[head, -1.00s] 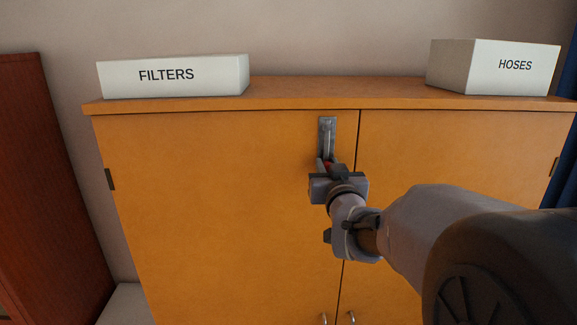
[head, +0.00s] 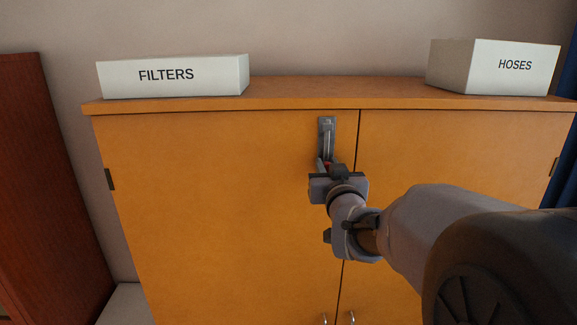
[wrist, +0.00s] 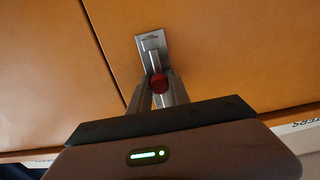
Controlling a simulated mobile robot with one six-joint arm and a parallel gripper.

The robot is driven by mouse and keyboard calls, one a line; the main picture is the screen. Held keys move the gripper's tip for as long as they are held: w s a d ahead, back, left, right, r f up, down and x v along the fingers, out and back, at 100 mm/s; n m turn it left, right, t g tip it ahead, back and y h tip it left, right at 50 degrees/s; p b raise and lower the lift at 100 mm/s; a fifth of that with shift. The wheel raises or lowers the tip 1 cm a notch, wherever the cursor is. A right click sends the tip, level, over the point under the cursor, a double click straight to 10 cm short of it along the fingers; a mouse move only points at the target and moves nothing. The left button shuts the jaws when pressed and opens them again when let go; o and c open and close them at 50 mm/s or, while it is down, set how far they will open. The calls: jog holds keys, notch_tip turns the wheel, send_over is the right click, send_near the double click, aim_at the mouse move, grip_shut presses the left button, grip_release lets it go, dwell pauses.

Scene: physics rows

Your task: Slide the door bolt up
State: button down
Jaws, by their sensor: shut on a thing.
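The door bolt (head: 327,136) is a grey metal plate with a slide, mounted upright near the top right edge of the left cabinet door. Its red knob (wrist: 159,84) shows in the wrist view between my finger ends; in the head view it is mostly hidden. My gripper (head: 326,164) is at the lower part of the bolt and shut on the red knob. In the wrist view both fingers meet the knob from its two sides. The exact position of the slide behind my gripper is hard to tell.
The orange wooden cabinet (head: 220,200) has two doors with small handles low at the middle. A FILTERS box (head: 173,77) and a HOSES box (head: 495,68) stand on its top. A dark red cabinet (head: 45,190) stands at the left.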

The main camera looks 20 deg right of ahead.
aim_at(326, 145)
jog(key=shift+r, duration=2.1)
jog(key=c, duration=1.2)
grip_release()
jog(key=shift+c, duration=0.2)
jog(key=shift+f, duration=0.1)
jog(key=b+v, duration=0.4)
jog(key=v, duration=1.3)
jog(key=shift+s, duration=0.25)
